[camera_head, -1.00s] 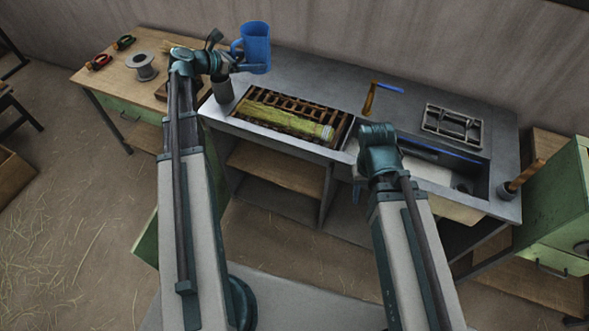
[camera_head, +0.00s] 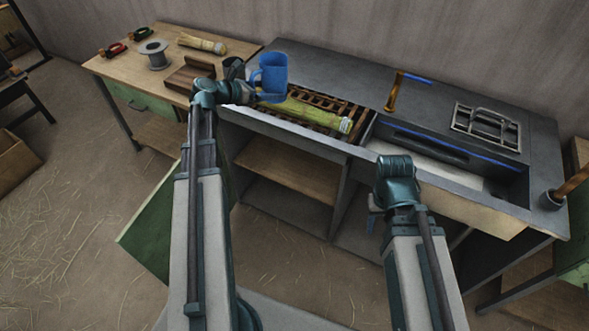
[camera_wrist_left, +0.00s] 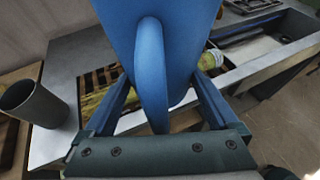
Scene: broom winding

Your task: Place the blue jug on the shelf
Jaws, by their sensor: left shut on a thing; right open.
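The blue jug (camera_head: 272,77) is upright in my left gripper (camera_head: 258,95), in front of the grey bench's left end in the head view. In the left wrist view the jug (camera_wrist_left: 190,40) fills the upper middle. Its handle points towards my wrist, between the two fingers of the left gripper (camera_wrist_left: 160,108). Below the bench top is an open compartment with a wooden shelf board (camera_head: 285,165), bare where visible. My right gripper (camera_head: 373,218) is in front of the bench, open, mostly hidden behind its own wrist.
A slatted tray with a yellow-green bundle (camera_head: 310,112) lies in the bench top (camera_head: 340,65). A dark cup (camera_wrist_left: 35,102) stands left of the jug. A green panel (camera_head: 150,220) juts out below left. A wooden table (camera_head: 125,68) adjoins the bench. Straw-strewn floor is open at left.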

